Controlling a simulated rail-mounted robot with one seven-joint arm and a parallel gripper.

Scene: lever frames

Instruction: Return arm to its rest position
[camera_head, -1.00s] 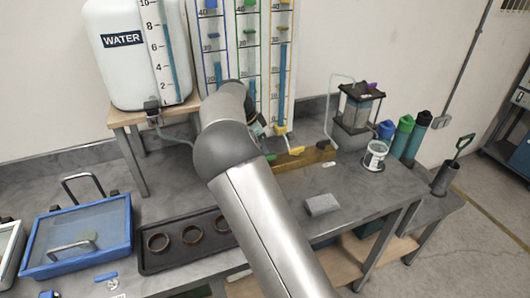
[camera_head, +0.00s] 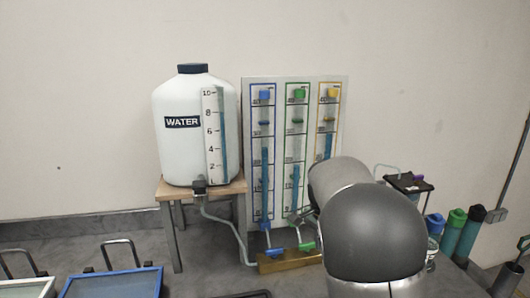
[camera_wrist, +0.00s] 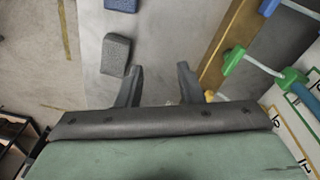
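My arm (camera_head: 370,235) shows large in the lower right of the head view and hides part of the bench and the gauge board. My gripper is hidden in the head view. In the wrist view my gripper (camera_wrist: 160,76) is open, its two dark fingers well apart with nothing between them. It is above the bench, left of the wooden valve bar (camera_wrist: 230,42). A green lever (camera_wrist: 234,58) and a blue lever (camera_wrist: 268,7) sit at that bar, right of the fingers. A small yellow part shows by the right finger.
The white water tank (camera_head: 190,145) stands on a small wooden stand (camera_head: 185,189). The gauge board (camera_head: 274,84) carries blue, green and yellow columns. Blue and green capped bottles (camera_head: 453,236) stand at right. A grey block (camera_wrist: 116,55) lies on the bench left of my gripper.

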